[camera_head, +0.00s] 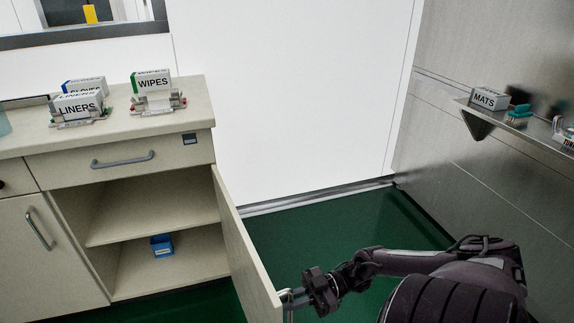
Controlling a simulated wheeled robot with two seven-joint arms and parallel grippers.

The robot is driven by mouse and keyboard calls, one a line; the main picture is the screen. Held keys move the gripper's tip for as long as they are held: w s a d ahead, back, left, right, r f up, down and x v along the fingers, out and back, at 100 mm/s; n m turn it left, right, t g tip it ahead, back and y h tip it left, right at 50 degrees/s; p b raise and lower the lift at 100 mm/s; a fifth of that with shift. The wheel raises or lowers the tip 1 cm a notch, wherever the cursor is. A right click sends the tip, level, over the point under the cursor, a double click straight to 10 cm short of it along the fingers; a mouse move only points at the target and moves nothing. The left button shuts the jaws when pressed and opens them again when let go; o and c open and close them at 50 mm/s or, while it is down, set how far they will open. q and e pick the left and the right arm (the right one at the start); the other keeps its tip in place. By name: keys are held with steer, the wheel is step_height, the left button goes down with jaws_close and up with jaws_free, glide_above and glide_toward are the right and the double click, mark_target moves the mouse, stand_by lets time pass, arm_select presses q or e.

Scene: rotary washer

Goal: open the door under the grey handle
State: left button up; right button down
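A beige cabinet door (240,245) stands wide open, swung out to the right of the cabinet below a drawer (120,164) with a grey bar handle (123,160). The drawer is closed. My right gripper (290,297) is at the free edge of the open door, near the bottom of the view, beside what looks like the door's pale handle (290,307). Its fingers are small and partly hidden, so I cannot tell whether they grip it. My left gripper is not in view.
The open compartment has a shelf (150,208) and a blue box (162,245) at the bottom. A closed door (45,255) adjoins it at left. Boxes of liners (80,105) and wipes (152,82) stand on the counter. Green floor (340,232) is free right of the door.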

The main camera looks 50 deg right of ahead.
steer(key=shift+s, duration=0.1)
steer(key=c, duration=1.5)
jaws_free()
